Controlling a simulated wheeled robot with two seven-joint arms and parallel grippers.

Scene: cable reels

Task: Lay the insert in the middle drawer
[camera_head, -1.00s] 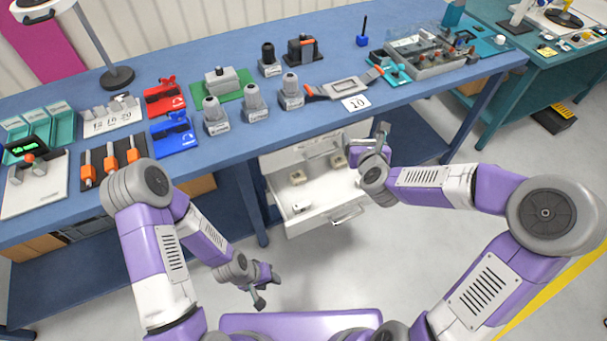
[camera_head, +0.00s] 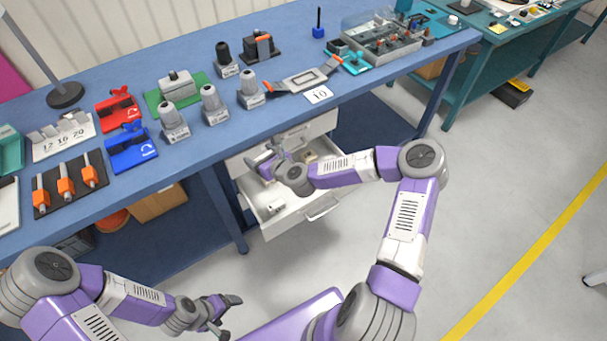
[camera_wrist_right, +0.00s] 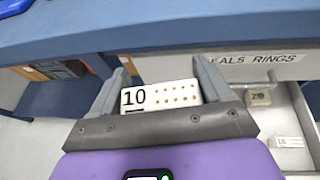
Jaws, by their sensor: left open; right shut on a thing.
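In the right wrist view a white insert (camera_wrist_right: 160,96) marked "10", with rows of small brown dots, sits between the fingers of my right gripper (camera_wrist_right: 165,78). This gripper (camera_head: 264,158) is shut on the insert, and in the head view it is above the left part of the pulled-out drawer (camera_head: 268,232). A drawer front (camera_wrist_right: 262,68) labelled "SEALS RINGS" is in the right wrist view. In the open drawer lie a block (camera_wrist_right: 258,98) marked "2" and a small white labelled piece (camera_wrist_right: 288,142). My left gripper (camera_head: 232,314) is open and empty, low over the floor.
The blue bench (camera_head: 340,108) stands over the drawers, its edge close to my right gripper. On it are grey-topped holders (camera_head: 212,105), a red fixture (camera_head: 117,110), a blue fixture (camera_head: 130,147) and a "10" card (camera_head: 319,94). The floor in front is clear.

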